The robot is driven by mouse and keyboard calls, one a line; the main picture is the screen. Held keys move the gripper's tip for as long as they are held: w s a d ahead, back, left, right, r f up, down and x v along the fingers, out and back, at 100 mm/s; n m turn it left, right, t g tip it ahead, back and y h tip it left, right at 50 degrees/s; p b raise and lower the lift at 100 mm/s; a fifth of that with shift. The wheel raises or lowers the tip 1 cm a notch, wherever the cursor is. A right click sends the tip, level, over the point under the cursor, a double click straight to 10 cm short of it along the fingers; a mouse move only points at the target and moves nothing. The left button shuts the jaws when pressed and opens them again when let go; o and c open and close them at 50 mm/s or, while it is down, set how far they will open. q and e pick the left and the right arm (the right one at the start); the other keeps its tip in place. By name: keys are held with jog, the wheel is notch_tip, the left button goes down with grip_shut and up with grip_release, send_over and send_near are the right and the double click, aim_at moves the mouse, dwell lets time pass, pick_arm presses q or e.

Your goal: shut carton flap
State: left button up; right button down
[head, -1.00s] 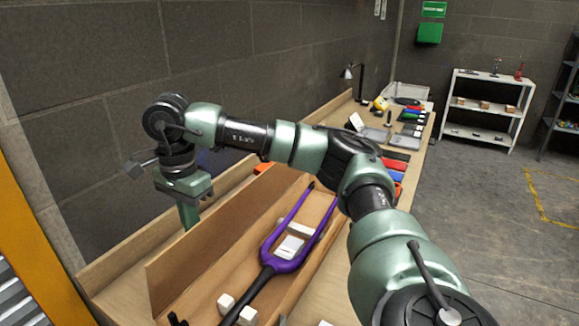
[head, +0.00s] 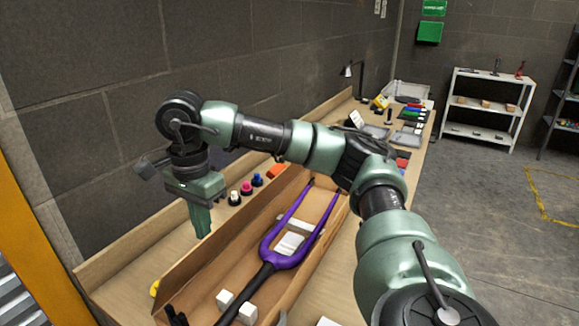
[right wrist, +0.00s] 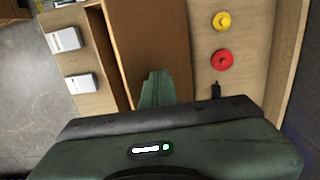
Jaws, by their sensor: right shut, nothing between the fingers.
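The carton (head: 318,243) is a long, open brown box on the bench. Its long flap (head: 232,241) stands up on the wall side and appears tilted inward. In the right wrist view, the flap (right wrist: 150,35) shows as a wide brown panel. A purple fork (head: 282,256) and several white blocks (head: 247,312) lie inside the carton. My right gripper (head: 203,232) points down on the wall side of the flap, shut and empty. In the right wrist view, its fingertips (right wrist: 157,76) overlap the panel; I cannot tell whether they touch it. My left gripper is out of view.
A lamp (head: 354,78) and tools fill the bench's far end. A white shelf (head: 484,128) stands beyond open floor.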

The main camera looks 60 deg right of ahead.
jog(key=shift+s+f, duration=0.15)
jog(key=shift+s, duration=0.55)
jog(key=shift+s+d+f+b, duration=0.1)
jog(key=shift+s+b, duration=0.05)
jog(key=shift+b, duration=0.15)
jog(key=shift+s+d+f+b, duration=0.15)
jog(key=shift+s+b, duration=0.35)
jog(key=shift+s, duration=0.6)
notch_tip(320, 180, up, 8)
jog(key=p, duration=0.5)
jog(key=shift+p, duration=0.3)
